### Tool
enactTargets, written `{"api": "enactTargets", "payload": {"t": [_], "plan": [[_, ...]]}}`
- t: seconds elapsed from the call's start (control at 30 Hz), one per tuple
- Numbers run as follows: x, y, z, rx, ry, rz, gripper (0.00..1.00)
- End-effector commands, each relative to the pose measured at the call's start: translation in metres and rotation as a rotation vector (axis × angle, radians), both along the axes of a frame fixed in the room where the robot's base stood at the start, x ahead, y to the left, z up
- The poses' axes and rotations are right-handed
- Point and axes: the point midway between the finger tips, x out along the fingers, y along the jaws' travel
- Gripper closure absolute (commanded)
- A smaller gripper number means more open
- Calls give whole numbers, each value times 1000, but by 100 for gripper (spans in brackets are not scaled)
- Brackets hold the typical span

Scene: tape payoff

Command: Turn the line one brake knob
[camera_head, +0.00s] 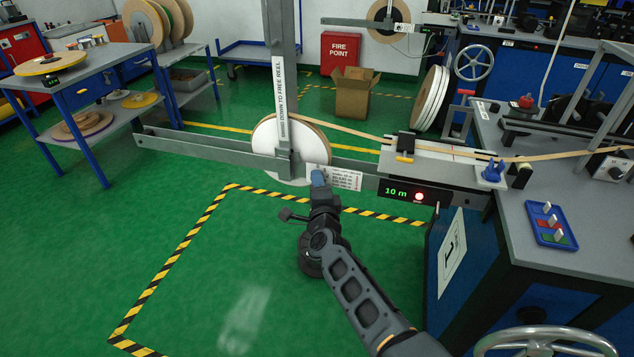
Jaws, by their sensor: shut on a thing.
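The line one payoff has a white reel (270,135) with a tan tape on it, hung behind an upright grey arm lettered "swing down to free reel". My gripper (319,180) is at the lower right of the reel, in front of the grey beam and left of a small printed label (345,179). It is shut on the brake knob, but the jaws hide the knob almost wholly, so its turn position cannot be told. A blue piece shows at the fingertips. The display (396,192) on the beam reads 10 m, with a red lamp (419,196) lit beside it.
The grey beam (200,148) runs across from the left to the line one bench (560,245). A tan tape (350,131) runs from the reel to the bench. A blue tray (550,223) and a handwheel (545,340) are at right. Green floor inside the striped marking is clear.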

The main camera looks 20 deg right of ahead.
Motion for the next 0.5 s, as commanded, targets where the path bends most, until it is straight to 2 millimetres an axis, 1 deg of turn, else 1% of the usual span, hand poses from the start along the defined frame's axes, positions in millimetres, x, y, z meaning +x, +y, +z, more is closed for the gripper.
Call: {"api": "enactTargets", "payload": {"t": [0.2,0.23,0.4,0.5], "plan": [[0,2,-1,0,2,4,100],[0,2,-1,0,2,4,69],[0,1,-1,1,1,3,53],[0,1,0,1,1,2,45]]}}
